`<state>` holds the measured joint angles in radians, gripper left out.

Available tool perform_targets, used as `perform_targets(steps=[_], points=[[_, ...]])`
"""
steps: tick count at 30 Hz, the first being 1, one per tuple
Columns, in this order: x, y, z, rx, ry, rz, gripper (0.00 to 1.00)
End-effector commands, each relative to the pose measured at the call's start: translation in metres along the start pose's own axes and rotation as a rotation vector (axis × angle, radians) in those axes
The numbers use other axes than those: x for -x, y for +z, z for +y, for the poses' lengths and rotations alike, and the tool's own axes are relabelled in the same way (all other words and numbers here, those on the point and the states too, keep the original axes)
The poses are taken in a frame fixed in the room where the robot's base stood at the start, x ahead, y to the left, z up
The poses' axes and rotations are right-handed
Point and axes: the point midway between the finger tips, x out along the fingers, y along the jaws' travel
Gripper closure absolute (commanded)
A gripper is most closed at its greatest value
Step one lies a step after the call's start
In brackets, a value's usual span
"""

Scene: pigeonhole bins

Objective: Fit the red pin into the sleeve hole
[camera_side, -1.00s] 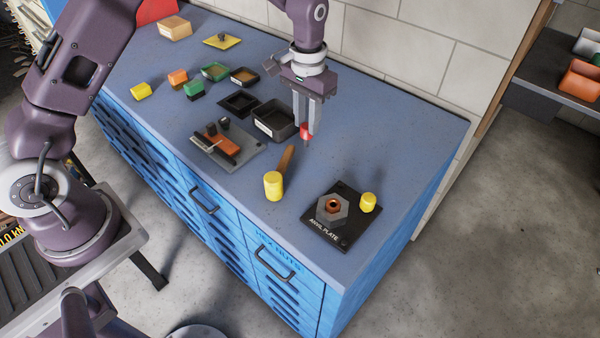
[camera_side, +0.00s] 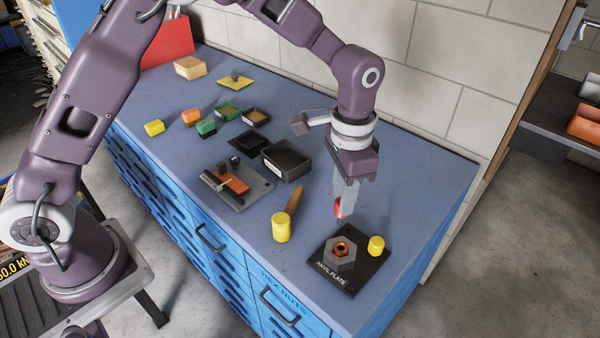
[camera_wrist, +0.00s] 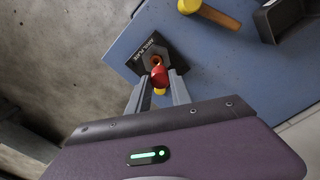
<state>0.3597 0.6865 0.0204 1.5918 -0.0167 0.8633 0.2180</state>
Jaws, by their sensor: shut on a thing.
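The red pin (camera_side: 338,208) is held between the fingertips of my gripper (camera_side: 343,203), its dark tip pointing down. In the wrist view the red pin (camera_wrist: 159,76) shows between my two fingers. The sleeve (camera_side: 341,249) is a copper-coloured ring with an open hole, set in a grey hex block (camera_side: 332,262) on the black anvil plate (camera_side: 325,281). The pin is above and behind the sleeve in the side view, apart from it. In the wrist view the pin's head partly covers the block and overlaps the sleeve's edge (camera_wrist: 156,59).
A yellow cylinder (camera_side: 376,245) stands on the plate beside the block. A yellow-headed mallet (camera_side: 281,228) lies to the left. A black bin (camera_side: 287,164) and a grey fixture with an orange part (camera_side: 234,184) are farther back. The bench right of the plate is clear.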

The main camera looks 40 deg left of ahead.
Motion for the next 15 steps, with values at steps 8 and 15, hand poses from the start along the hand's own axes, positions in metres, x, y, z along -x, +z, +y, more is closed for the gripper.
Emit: perform_targets(steps=[8,15], points=[[0.0002,-0.0063,0.0119,-0.034,0.000,0.000,1.00],[-0.0090,-0.0055,0.0116,-0.024,0.001,-0.002,1.00]])
